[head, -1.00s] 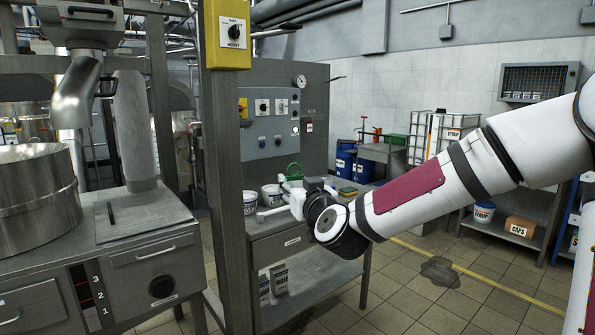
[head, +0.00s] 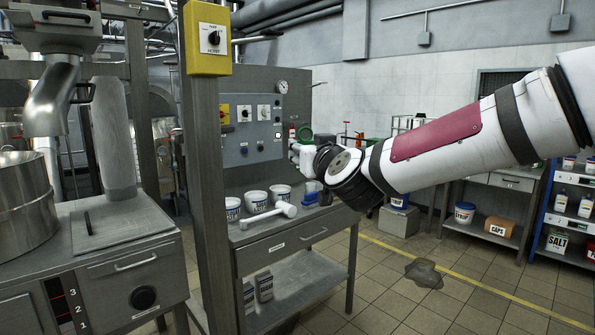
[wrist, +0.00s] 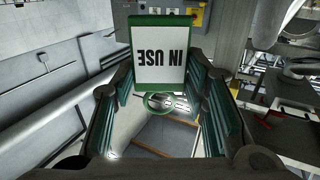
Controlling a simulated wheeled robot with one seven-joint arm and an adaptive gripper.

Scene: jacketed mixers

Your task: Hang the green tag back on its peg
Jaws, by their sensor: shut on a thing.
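The green tag (wrist: 165,53) has a white face reading "IN USE", upside down in the wrist view, and a green ring (wrist: 160,102) at its near end. My gripper (wrist: 165,88) is shut on it, with a finger on each side. The gripper's far side is hidden by my wrist. I cannot make out the peg in either view.
Below the gripper, a steel bench (head: 316,219) holds several white tubs (head: 255,201) and a white, long-handled object (head: 272,214). A post with a yellow switch box (head: 208,38) stands left of the panel. Open floor (head: 400,267) with a dark puddle (head: 431,273) lies to the right.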

